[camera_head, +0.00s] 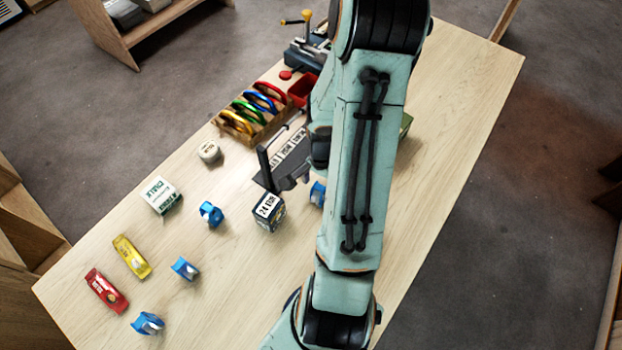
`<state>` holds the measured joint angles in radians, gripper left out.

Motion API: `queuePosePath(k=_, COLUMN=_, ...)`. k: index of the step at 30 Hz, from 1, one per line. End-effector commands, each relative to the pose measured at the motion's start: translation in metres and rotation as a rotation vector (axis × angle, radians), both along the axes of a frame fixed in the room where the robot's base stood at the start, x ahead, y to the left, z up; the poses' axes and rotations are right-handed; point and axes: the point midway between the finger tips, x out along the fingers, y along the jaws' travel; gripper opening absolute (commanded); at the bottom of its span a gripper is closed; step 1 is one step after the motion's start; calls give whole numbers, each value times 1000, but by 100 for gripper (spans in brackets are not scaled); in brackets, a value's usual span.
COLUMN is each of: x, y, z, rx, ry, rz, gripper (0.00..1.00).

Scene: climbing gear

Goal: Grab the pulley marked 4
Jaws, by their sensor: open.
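Several blue pulleys lie on the wooden table: one (211,214) near the middle, one (185,268) lower left, one (148,323) near the front edge, and one (317,193) partly hidden by my arm. No number is readable on any of them, so I cannot tell which is marked 4. My gripper (283,178) is dark and partly hidden behind my arm.
A white chalk box (162,196), a round tin (209,151), and yellow (132,257) and red (106,290) items lie left. A wooden rack (233,129) of coloured carabiners stands behind. Bare table separates the items at left.

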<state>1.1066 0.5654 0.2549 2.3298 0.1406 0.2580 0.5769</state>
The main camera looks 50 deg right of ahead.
Motion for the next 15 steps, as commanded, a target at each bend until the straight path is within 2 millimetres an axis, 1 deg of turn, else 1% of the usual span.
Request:
queuePosePath(k=1, x=0, y=1, z=-9, rx=5, ry=2, rz=0, gripper=64)
queuePosePath(k=3, x=0, y=1, z=-19, rx=5, ry=1, rz=1, gripper=64)
queuePosePath(k=6, x=0, y=1, z=-30, rx=4, ry=1, rz=2, gripper=64)
queuePosePath(k=10, x=0, y=1, z=-37, rx=1, ry=0, rz=4, gripper=64)
queuePosePath(k=15, x=0, y=1, z=-37, rx=0, ry=0, rz=4, gripper=64)
